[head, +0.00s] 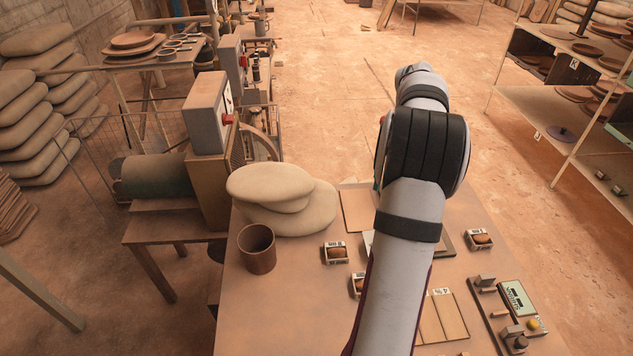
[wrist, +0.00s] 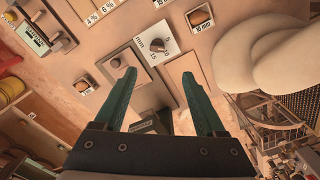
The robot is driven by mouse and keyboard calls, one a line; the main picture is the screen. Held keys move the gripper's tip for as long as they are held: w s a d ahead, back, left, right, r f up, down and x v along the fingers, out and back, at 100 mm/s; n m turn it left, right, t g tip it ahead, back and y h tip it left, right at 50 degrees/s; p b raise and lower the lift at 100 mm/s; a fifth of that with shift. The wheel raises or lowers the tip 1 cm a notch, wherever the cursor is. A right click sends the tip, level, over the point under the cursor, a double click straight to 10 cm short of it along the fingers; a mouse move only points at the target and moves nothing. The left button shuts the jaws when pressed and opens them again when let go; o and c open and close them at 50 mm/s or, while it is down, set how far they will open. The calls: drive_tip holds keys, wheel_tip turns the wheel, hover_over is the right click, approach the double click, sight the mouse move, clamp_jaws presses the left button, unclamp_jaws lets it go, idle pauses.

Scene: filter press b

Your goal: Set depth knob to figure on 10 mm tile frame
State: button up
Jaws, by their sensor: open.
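In the wrist view the depth knob (wrist: 157,46) is a small round knob with a dark face on a pale plate. The plate carries "mm" and scale figures; its setting is too small to tell. A white frame holding a brown tile (wrist: 199,17) has a label that appears to read "10 mm". My gripper (wrist: 158,76) has two green fingers, wide apart and empty, with the tips just short of the knob in the picture. In the head view my arm hides the gripper and the knob; a similar tile frame (head: 337,252) stands near the cup.
Other tile frames (head: 480,239) stand on the table, one partly behind my arm. Flat boards marked with percentages (head: 443,315), a dark-based device (head: 512,300), a brown cup (head: 257,249) and pale sacks (head: 275,200) are also there. Open table lies in front of the cup.

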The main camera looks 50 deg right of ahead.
drive_tip(key=f, duration=1.6)
drive_tip(key=shift+s+d, duration=0.25)
drive_tip(key=shift+d, duration=0.05)
clamp_jaws()
